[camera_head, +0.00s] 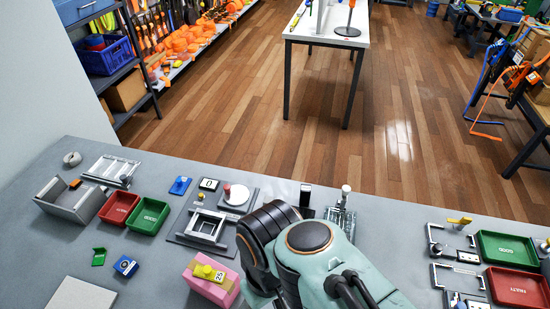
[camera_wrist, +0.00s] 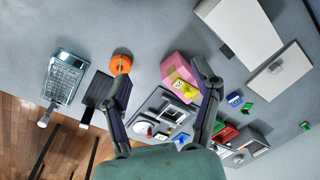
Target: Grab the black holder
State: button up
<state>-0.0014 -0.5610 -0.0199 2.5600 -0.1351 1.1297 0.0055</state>
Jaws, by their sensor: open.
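A dark, flat, black holder-like piece (camera_wrist: 98,90) with a small black end lies on the grey bench at the left in the wrist view. What may be its upright black end (camera_head: 305,194) shows just behind my arm in the head view; the rest is hidden there. My gripper (camera_wrist: 163,72) is open and empty, its two dark fingers spread wide above the bench. The left finger is beside the black piece in the picture and overlaps its right edge. I cannot tell the height between them. In the head view my arm hides the fingers.
An orange ring (camera_wrist: 121,64) and a clear metal tray (camera_wrist: 65,77) flank the black piece. A pink block (camera_head: 211,284) with a yellow top stands left of my arm. Red (camera_head: 119,208) and green (camera_head: 149,216) bins and a grey fixture (camera_head: 203,228) stand further left.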

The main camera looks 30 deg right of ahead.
jog(key=w+d+r+m+t+h, duration=0.1)
jog(key=w+d+t, duration=0.15)
jog(key=w, duration=0.55)
jog(key=w+d+r+m+t, duration=0.1)
jog(key=w+d+r+t, duration=0.15)
jog(key=w, duration=0.45)
jog(key=w+d+r+m+t+h, duration=0.1)
jog(key=w+d+m+t, duration=0.15)
jog(key=w, duration=0.55)
jog(key=m+g+h, duration=0.2)
send_over(306, 190)
jog(key=w+a, duration=0.3)
jog(key=a, duration=0.4)
notch_tip(306, 190, down, 10)
jog(key=s+d+f, duration=0.1)
jog(key=d+f, duration=0.1)
jog(key=f, duration=0.1)
jog(key=s+d+f+m+g, duration=0.1)
jog(key=s+d+f, duration=0.1)
jog(key=f, duration=0.2)
jog(key=s+d+f+m+g, duration=0.1)
jog(key=d+f, duration=0.1)
jog(key=f, duration=0.1)
jog(key=shift+s+f+y, duration=0.2)
jog(key=shift+y, duration=0.1)
jog(key=x, duration=0.6)
jog(key=shift+f, duration=0.2)
grip_shut()
